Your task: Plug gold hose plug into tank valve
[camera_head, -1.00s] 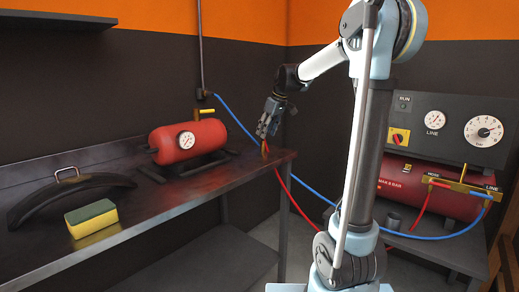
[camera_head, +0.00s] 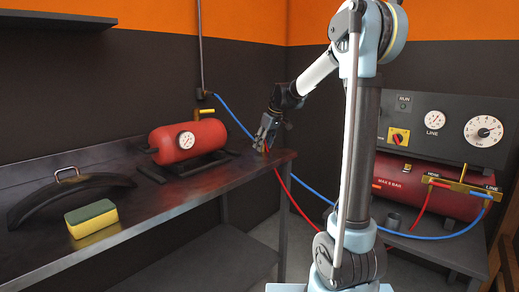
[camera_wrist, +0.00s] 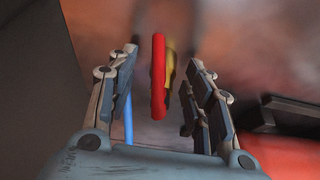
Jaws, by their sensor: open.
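The red hose (camera_wrist: 158,75) and the gold hose plug (camera_wrist: 170,68) show between my gripper's fingers in the wrist view, with a gap on each side. My gripper (camera_wrist: 163,95) is open around them. In the head view my gripper (camera_head: 265,142) is low over the right end of the bench, and the red hose (camera_head: 290,190) hangs from there over the edge. The red tank (camera_head: 188,141) with a white gauge lies on the bench to the left. I cannot make out its valve clearly; part of a red body (camera_wrist: 290,155) shows at the wrist view's lower right.
A yellow-green sponge (camera_head: 92,218) and a dark curved piece with a handle (camera_head: 70,195) lie on the bench (camera_head: 185,205). A blue hose (camera_head: 235,115) runs from the wall fitting behind the bench. The compressor unit (camera_head: 440,190) stands right of my arm.

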